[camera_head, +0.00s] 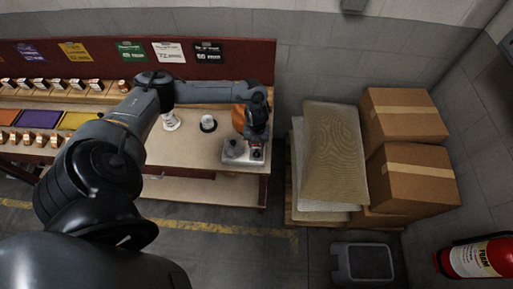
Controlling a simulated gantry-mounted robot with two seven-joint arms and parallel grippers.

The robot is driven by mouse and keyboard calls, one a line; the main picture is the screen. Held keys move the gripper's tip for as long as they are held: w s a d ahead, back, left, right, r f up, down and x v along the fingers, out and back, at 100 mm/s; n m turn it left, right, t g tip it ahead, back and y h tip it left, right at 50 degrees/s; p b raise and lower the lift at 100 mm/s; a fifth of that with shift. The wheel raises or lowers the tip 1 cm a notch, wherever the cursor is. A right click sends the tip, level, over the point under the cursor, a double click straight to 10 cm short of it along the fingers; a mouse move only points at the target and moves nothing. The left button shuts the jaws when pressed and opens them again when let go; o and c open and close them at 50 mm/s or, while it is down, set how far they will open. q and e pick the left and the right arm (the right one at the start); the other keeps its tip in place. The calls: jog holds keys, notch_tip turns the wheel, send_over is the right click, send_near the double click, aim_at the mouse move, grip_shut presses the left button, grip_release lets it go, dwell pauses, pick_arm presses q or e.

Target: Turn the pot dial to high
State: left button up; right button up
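A small silvery hot-plate-like unit (229,159) with a grey round pot or lid (234,147) on it stands at the right end of the workbench. My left arm reaches across the bench from the left. Its gripper (257,146) points down over the right side of the unit, close to the front. The dial itself is too small and too covered by the gripper to make out. Whether the fingers touch it or are open or shut does not show. My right gripper is out of view.
A rounded orange thing (238,118) is partly hidden behind my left wrist. A black-and-white cup-like item (208,123) and a white one (170,123) stand on the bench to the left.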

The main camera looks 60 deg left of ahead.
aim_at(256, 152)
pick_arm(q)
jog(key=shift+r, duration=2.35)
jog(key=shift+s+f, duration=0.1)
